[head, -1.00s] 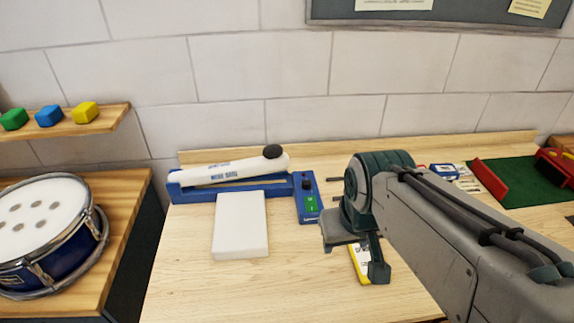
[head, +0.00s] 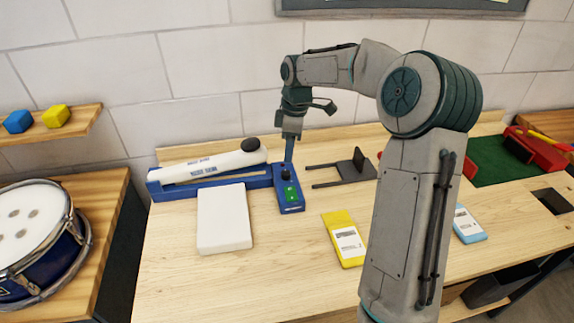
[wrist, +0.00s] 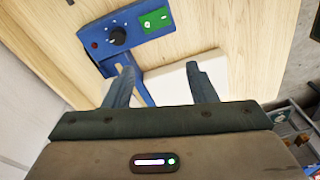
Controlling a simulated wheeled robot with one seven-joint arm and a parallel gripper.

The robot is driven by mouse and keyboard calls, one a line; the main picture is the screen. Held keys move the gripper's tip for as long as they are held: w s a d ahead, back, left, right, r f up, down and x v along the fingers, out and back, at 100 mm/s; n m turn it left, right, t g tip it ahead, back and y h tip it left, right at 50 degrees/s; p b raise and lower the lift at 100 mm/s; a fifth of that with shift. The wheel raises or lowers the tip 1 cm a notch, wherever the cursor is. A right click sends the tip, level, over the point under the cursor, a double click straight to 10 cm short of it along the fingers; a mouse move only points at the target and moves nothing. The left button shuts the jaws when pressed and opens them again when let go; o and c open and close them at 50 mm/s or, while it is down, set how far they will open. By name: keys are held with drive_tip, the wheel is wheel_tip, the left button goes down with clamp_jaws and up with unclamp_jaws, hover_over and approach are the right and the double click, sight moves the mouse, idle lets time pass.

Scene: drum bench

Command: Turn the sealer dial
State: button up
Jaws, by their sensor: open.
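The sealer (head: 212,183) is a blue base with a white lever arm and a black knob, standing at the back left of the bench. Its blue control box (head: 289,199) carries a small black dial (head: 285,170) and a green panel. In the wrist view the dial (wrist: 118,36) shows clear, beside a red light and the green panel (wrist: 157,20). My gripper (head: 289,150) points down just above the dial end of the box. In the wrist view my gripper (wrist: 163,75) has its fingers apart with nothing between them, and the dial lies beyond the left finger.
A white block (head: 224,218) lies in front of the sealer. A dark holder (head: 350,168) stands to its right. Yellow (head: 344,238) and blue (head: 468,224) packets lie further forward and right. A drum (head: 35,235) is on the left.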

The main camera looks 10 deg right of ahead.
sight(286, 172)
drive_tip(key=w+d+f+n+y, duration=0.3)
drive_tip(key=w+d, duration=0.3)
drive_tip(key=w, duration=0.2)
drive_tip(key=p+x, duration=0.4)
drive_tip(key=x, duration=0.9)
drive_tip(key=shift+s+a+f+p, duration=0.1)
drive_tip(key=shift+a+f+p, duration=0.1)
drive_tip(key=shift+p, duration=0.1)
drive_tip(key=shift+d, duration=0.1)
drive_tip(key=c, duration=1)
